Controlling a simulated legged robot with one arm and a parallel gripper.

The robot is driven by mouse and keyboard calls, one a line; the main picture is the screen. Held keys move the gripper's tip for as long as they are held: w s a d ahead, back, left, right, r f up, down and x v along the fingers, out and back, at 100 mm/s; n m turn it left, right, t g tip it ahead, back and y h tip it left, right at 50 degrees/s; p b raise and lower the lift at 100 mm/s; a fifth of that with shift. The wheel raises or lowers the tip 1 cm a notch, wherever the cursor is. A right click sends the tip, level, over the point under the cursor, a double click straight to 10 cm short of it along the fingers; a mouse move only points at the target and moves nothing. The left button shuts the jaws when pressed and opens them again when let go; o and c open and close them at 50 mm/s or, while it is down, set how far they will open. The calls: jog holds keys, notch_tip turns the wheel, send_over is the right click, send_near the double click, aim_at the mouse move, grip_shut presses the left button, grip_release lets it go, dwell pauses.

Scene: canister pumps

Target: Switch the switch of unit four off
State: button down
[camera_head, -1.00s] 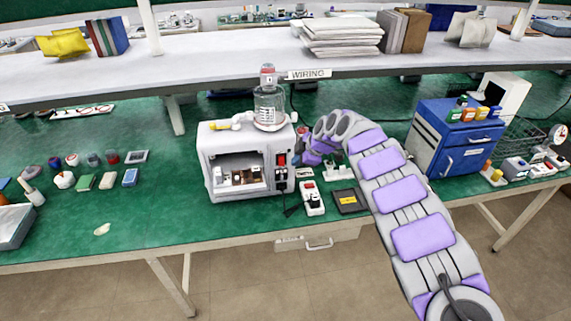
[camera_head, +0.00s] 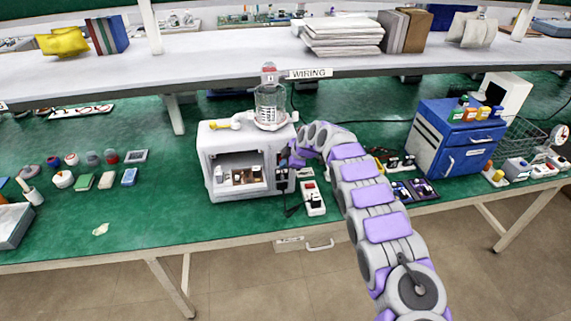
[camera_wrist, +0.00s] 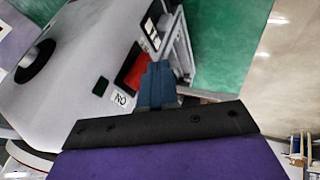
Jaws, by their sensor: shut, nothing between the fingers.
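The white pump unit (camera_head: 212,165) stands on the green bench with a clear canister (camera_head: 270,105) on top. No unit number is readable on it. In the wrist view, its red switch (camera_wrist: 133,75) sits on the white panel beside a small label (camera_wrist: 121,99) reading ON and a dark green square. My gripper (camera_wrist: 160,70) is shut and empty, its blue fingertips overlapping the right edge of the red switch. I cannot tell whether they touch it. In the head view, my gripper (camera_head: 287,156) is at the unit's right front edge and hides the switch.
A white block with a red part (camera_head: 313,198) lies right of the unit, close under my arm. A blue cabinet (camera_head: 455,140) stands further right. Small jars and boxes lie left, with clear bench between. The shelf (camera_head: 225,75) runs above and behind.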

jog(key=shift+w+d, duration=0.3)
